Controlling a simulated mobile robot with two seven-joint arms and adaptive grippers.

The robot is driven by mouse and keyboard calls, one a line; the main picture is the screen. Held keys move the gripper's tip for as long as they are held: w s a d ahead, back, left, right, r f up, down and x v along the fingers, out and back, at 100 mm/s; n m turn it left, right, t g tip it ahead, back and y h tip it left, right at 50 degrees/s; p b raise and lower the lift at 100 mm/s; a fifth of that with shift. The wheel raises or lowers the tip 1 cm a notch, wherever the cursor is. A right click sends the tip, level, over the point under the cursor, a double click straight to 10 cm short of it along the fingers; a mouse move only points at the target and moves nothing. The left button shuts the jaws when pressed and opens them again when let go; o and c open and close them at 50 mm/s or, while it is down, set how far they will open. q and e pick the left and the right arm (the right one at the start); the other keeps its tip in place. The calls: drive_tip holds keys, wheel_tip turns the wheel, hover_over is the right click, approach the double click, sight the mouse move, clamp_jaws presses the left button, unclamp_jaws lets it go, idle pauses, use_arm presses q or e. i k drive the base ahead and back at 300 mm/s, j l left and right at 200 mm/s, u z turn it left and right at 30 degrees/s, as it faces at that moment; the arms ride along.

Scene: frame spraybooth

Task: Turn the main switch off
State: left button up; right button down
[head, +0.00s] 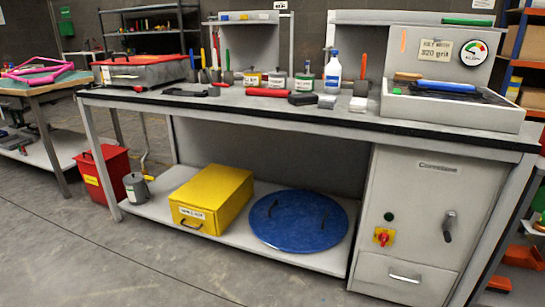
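The likely main switch (383,237) is a small red rotary knob on a yellow plate. It sits low on the left of the grey cabinet (420,190) front, under the right end of the workbench. The knob is too small to tell its exact position. A dark green round lamp or button (389,216) is just above it. Neither of my grippers shows in the head view.
A dark lever handle (449,226) is on the cabinet to the right of the switch, above a drawer handle (405,277). A blue round lid (298,220) and yellow box (211,198) lie on the low shelf. The floor in front is clear.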

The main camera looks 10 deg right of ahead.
sight(383, 237)
drive_tip(key=l+z, duration=0.1)
drive_tip(key=z, duration=0.9)
drive_tip(key=l+z, duration=0.1)
drive_tip(key=z, duration=0.4)
drive_tip(key=i, duration=0.05)
